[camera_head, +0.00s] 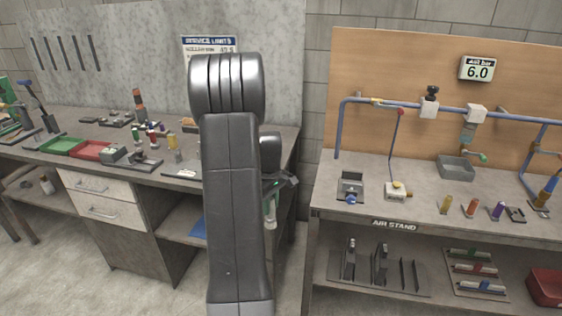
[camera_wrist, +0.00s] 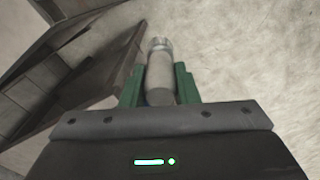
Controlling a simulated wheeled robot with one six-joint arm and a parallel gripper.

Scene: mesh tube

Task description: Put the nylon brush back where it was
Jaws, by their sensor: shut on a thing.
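My gripper (camera_wrist: 157,82) has green fingers, shut on the sides of a pale grey cylinder (camera_wrist: 160,72) with a narrower, ringed metallic end pointing away. I cannot tell from its look whether this is the nylon brush. In the camera_head view my gripper (camera_head: 270,206) is mostly hidden behind my dark arm, in front of the gap between the two benches. Pale floor lies beyond the cylinder in the wrist view. No other thing in view is clearly a nylon brush.
The left bench (camera_head: 130,165) holds a green tray (camera_head: 62,146), a red tray (camera_head: 92,151) and several small parts. The right bench, the air stand (camera_head: 420,208), carries blue pipes, a grey bin (camera_head: 455,168) and several coloured cylinders. Racks stand on its lower shelf. Dark bench edges (camera_wrist: 75,45) lie left in the wrist view.

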